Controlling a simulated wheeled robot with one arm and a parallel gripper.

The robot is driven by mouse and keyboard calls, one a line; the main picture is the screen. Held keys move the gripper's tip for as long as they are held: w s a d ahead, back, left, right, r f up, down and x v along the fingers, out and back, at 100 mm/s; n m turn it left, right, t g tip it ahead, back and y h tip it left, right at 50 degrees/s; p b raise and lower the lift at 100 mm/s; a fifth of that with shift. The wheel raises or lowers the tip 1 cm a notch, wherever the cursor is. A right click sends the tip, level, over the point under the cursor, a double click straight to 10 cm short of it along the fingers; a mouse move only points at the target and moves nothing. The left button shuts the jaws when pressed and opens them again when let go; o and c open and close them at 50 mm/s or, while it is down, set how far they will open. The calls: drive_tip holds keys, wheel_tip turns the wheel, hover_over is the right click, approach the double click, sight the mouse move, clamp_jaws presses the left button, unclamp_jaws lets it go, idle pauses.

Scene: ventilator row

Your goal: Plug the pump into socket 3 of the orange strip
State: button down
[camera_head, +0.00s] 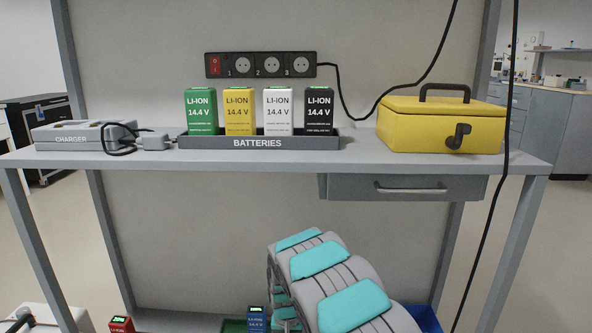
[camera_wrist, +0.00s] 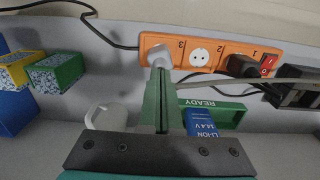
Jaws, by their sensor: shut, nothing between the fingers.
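The orange strip (camera_wrist: 210,52) shows upside down in the wrist view. Socket 2 (camera_wrist: 200,57) is empty. A black plug (camera_wrist: 243,66) sits in socket 1, beside the red switch (camera_wrist: 267,66). A pale grey piece, seemingly a plug (camera_wrist: 158,51), is at socket 3; how deep it sits is hidden. My gripper (camera_wrist: 160,76) has green fingers closed together just in front of it, with nothing visible between them. A grey cord (camera_wrist: 240,82) runs right from near the fingertips. I cannot identify the pump. The head view shows my arm, but hides the gripper and orange strip.
A green READY tray (camera_wrist: 228,106) with a blue battery (camera_wrist: 202,122) is close right of the fingers. A pale round object (camera_wrist: 108,115) is left. Above, a shelf (camera_head: 290,165) holds batteries, a charger (camera_head: 70,137) and a yellow toolbox (camera_head: 440,125); a black strip (camera_head: 262,65) hangs behind.

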drive_tip(key=shift+f, duration=0.95)
idle(0.3)
drive_tip(key=shift+r+p, duration=0.5)
drive_tip(key=shift+r, duration=3.1)
